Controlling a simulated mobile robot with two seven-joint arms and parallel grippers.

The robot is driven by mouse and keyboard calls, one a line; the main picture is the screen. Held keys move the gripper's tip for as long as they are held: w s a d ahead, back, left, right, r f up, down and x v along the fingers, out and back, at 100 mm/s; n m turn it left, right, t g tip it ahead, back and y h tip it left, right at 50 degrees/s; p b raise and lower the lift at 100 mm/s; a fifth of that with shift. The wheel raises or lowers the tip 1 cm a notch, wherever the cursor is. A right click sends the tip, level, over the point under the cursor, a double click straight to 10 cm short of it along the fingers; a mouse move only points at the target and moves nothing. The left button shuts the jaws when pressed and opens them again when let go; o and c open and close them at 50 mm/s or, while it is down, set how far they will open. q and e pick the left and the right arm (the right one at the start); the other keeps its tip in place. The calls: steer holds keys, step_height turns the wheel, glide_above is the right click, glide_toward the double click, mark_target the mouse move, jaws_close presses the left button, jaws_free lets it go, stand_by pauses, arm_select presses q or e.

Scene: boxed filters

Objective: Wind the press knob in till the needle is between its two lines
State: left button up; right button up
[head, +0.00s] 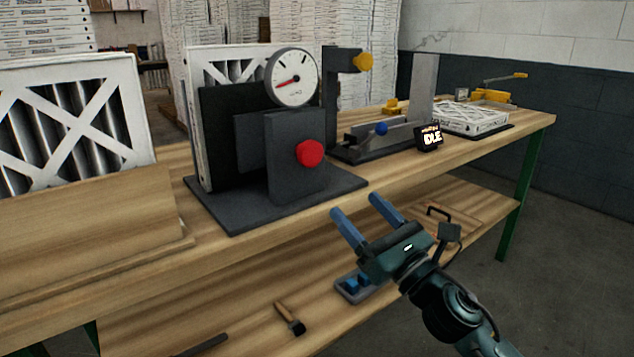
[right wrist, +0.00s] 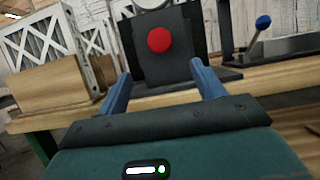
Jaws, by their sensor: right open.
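The dark grey press (head: 235,203) stands on the wooden bench with a boxed filter (head: 197,120) upright in it. Its red knob (head: 309,153) is on the front face and also shows in the right wrist view (right wrist: 159,39). The round white gauge (head: 292,78) sits above the knob. Its red needle points to the lower left; I cannot make out the two lines. My right gripper (head: 359,213) is open and empty, in front of the bench edge, below and to the right of the knob. In the right wrist view, its blue fingers (right wrist: 160,83) spread either side below the knob. My left gripper is not in view.
A wooden box with filters (head: 88,225) stands at the left. A fixture with a blue ball handle (head: 381,128), an IDLE display (head: 429,137) and a flat filter (head: 470,119) are to the right. A brush (head: 290,318) lies on the lower shelf.

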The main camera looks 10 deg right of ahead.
mark_target(313, 156)
steer(key=p+x, duration=0.1)
steer(key=x, duration=1.2)
steer(key=shift+r, duration=0.1)
steer(key=c, duration=1)
